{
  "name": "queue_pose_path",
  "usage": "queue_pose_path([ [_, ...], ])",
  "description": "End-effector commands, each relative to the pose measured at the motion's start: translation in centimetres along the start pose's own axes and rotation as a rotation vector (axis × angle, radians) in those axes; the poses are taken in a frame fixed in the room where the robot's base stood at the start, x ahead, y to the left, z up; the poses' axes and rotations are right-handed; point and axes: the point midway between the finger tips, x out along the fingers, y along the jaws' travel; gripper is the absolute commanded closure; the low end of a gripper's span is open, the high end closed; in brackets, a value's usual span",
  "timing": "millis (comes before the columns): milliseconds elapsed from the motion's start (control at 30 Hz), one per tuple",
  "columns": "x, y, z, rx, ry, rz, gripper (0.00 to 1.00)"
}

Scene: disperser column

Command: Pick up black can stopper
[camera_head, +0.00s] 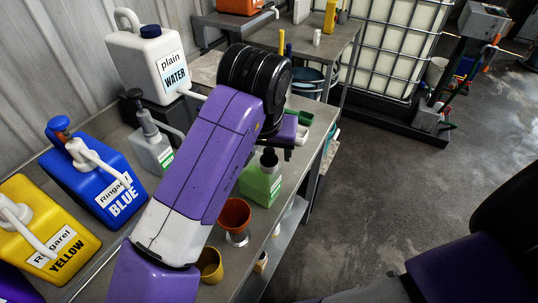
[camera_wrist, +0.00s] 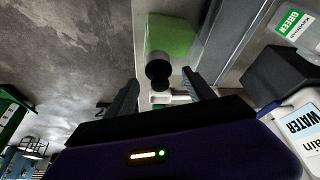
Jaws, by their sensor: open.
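The black can stopper (camera_head: 268,158) sits on top of the green can (camera_head: 261,182), which stands on the bench near its right edge. In the wrist view the round black stopper (camera_wrist: 158,73) shows against the light green can (camera_wrist: 172,36). My gripper (camera_wrist: 160,78) is open. Its two dark fingers point toward the can, one on each side of the stopper in the picture. I cannot tell how much depth lies between the fingertips and the stopper. In the head view my purple arm hides most of the gripper.
The bench (camera_head: 285,196) also holds a white water jug (camera_head: 147,58), blue (camera_head: 95,178) and yellow (camera_head: 45,228) pump containers, a grey pump bottle (camera_head: 152,149), an orange cup (camera_head: 235,214) and a yellow cup (camera_head: 210,264). Open floor (camera_head: 400,190) lies to the right.

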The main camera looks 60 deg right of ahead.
Motion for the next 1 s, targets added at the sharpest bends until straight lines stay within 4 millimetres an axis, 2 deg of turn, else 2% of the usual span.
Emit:
queue_pose_path([
  [267, 0.39, -0.04, -0.03, 0.0, 0.001, -0.002, 0.38],
  [600, 0.37, -0.04, -0.03, 0.0, 0.001, -0.002, 1.0],
  [1000, -0.05, -0.03, -0.22, 0.001, 0.001, -0.001, 1.0],
])
